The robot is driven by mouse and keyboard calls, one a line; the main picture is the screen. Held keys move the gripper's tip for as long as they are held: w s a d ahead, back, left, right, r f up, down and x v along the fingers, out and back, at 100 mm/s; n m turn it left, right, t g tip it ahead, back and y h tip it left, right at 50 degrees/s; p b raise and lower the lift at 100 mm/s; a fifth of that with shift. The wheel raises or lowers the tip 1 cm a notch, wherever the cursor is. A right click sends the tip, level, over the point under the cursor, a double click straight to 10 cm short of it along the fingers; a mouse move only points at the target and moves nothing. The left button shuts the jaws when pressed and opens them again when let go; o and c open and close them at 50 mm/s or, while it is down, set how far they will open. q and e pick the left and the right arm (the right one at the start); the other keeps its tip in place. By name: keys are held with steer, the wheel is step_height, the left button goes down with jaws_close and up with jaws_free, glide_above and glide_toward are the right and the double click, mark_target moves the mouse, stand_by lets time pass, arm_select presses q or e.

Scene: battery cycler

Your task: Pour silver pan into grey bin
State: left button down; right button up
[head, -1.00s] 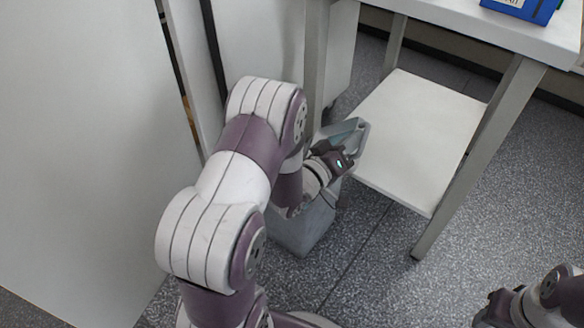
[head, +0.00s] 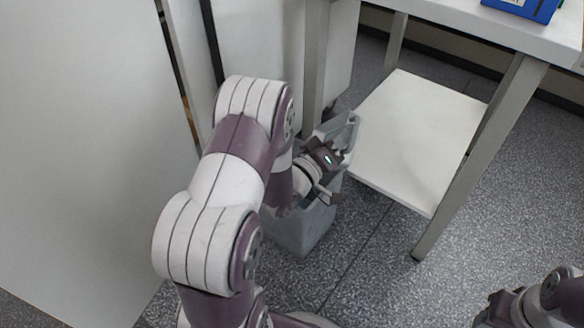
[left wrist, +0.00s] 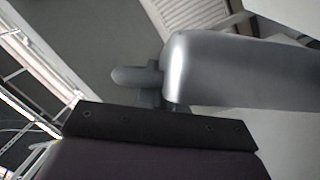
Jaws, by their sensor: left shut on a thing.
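The silver pan (head: 347,131) is in my left gripper (head: 338,168), above the top of the grey bin (head: 302,236). The pan is strongly tilted, and my gripper hides part of it. In the left wrist view the pan (left wrist: 235,72) shows as a smooth grey body close to the jaws. The bin stands on the floor beside the table leg, its opening mostly hidden by my left arm. The pan's contents cannot be seen. My right gripper (head: 492,310) is low at the right edge, far from both, its jaws unclear.
A white table with a lower shelf (head: 415,130) stands right of the bin. A blue box (head: 525,8) is on its top. A large pale panel (head: 80,140) fills the left. The speckled floor (head: 370,275) in front is clear.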

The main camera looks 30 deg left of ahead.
arm_select(q)
steer(key=shift+s+a+r+n+b, duration=0.3)
steer(key=shift+s+a+n, duration=0.1)
steer(key=shift+a, duration=0.25)
steer(key=d, duration=0.1)
steer(key=w+d+m+p, duration=0.1)
steer(key=d+p, duration=0.1)
steer(key=shift+w+f+m+g, duration=0.2)
steer(key=shift+w+m+g, duration=0.05)
steer(key=shift+m+g, duration=0.05)
steer(key=w+d+f+m+g+y, duration=0.2)
steer(key=w+d+f+m+g, duration=0.15)
steer(key=d+f, duration=0.45)
steer(key=w+d+f+m+g+y, duration=0.25)
steer(key=w+d+f+m, duration=0.2)
steer(key=d+f, duration=0.3)
steer(key=shift+g+h, duration=0.25)
steer(key=shift+g, duration=0.15)
steer(key=r+p, duration=0.1)
steer(key=p, duration=0.1)
steer(key=r+p, duration=0.3)
steer(key=p, duration=0.1)
steer(key=shift+w+a+r, duration=0.1)
steer(key=shift+w+r, duration=0.15)
steer(key=shift+r, duration=0.15)
